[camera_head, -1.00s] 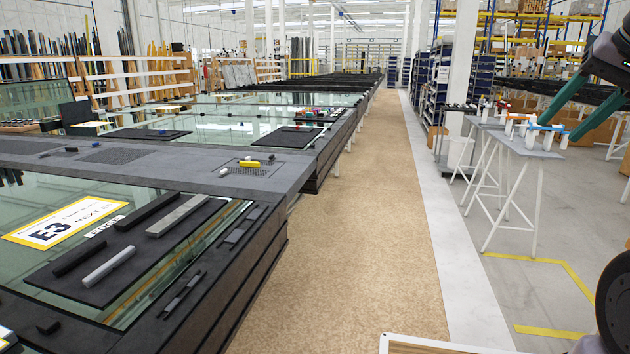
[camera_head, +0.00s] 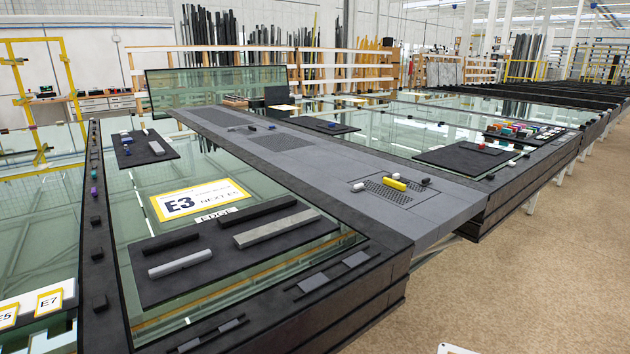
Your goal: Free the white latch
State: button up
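I cannot make out for certain which part is the white latch. A small white piece (camera_head: 358,187) lies on the grey bridge panel (camera_head: 300,150), left of a yellow block (camera_head: 396,184). A pale grey bar (camera_head: 180,263) and a longer grey bar (camera_head: 280,229) lie on a dark mat on the near glazed frame (camera_head: 390,268). Grey slider-like parts (camera_head: 313,283) sit on this frame's near edge. My gripper is out of view.
A yellow-bordered E3 card (camera_head: 200,199) lies on the glass. A smaller dark mat (camera_head: 145,149) with small parts lies at the frame's far left. More glazed frames stretch to the back right.

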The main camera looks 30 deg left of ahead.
aim_at(360, 186)
jog(key=i+l+u, duration=0.2)
jog(key=i+u, duration=0.15)
jog(key=u, duration=0.15)
jog(key=i+l+u, duration=0.3)
jog(key=u, duration=0.2)
jog(key=i+l+u, duration=0.25)
jog(key=l+u, duration=0.25)
jog(key=i+l+u, duration=0.1)
jog(key=l+u, duration=0.2)
jog(key=l, duration=0.3)
jog(key=i+l+u, duration=0.1)
jog(key=l+u, duration=0.2)
jog(key=l, duration=0.25)
